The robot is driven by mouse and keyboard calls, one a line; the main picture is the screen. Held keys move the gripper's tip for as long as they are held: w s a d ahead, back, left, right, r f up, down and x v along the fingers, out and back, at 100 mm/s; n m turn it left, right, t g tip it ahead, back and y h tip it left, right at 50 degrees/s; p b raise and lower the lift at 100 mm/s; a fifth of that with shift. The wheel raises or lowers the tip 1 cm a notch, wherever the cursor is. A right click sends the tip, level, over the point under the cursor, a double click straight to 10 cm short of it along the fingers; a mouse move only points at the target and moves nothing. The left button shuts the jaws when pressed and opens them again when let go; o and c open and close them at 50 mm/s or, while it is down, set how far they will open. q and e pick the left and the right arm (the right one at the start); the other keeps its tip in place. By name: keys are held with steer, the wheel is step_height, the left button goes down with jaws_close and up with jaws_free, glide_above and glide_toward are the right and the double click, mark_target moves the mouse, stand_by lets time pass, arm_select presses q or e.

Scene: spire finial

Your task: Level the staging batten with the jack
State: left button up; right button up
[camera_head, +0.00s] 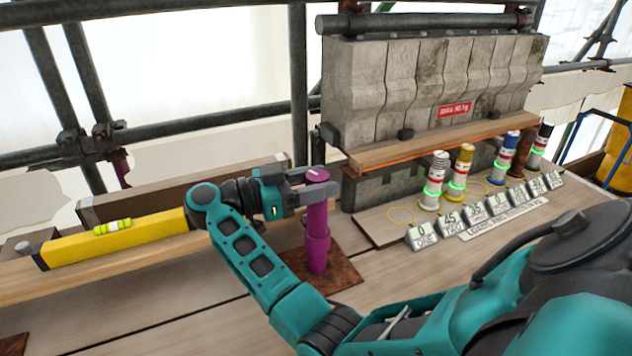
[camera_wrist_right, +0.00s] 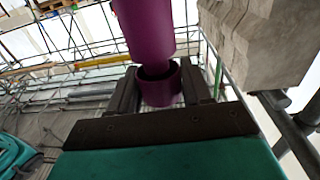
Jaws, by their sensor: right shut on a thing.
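The purple jack (camera_head: 317,225) stands upright on a rusty base plate (camera_head: 335,272) on the deck. My right gripper (camera_head: 308,188) is shut on the upper part of the jack. In the right wrist view the dark fingers of this gripper (camera_wrist_right: 160,90) lie on either side of the purple jack collar (camera_wrist_right: 158,88), with the wider purple part above it. The pale wooden batten (camera_head: 125,260) runs along the left, with a yellow spirit level (camera_head: 75,246) on it carrying a green vial (camera_head: 113,226). The bubble is too small to read. My left gripper is not in view.
A grey stone block (camera_head: 400,85) with a red label rests on a wooden board at the back. Several coloured posts with green lit rings stand right of the jack, behind numbered cards (camera_head: 422,236). Scaffold tubes (camera_head: 298,80) cross the back. The front deck is clear.

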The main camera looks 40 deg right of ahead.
steer(key=shift+d+r, duration=0.1)
steer(key=shift+r, duration=0.1)
stand_by(0.3)
steer(key=o, duration=0.9)
steer(key=shift+f, duration=0.1)
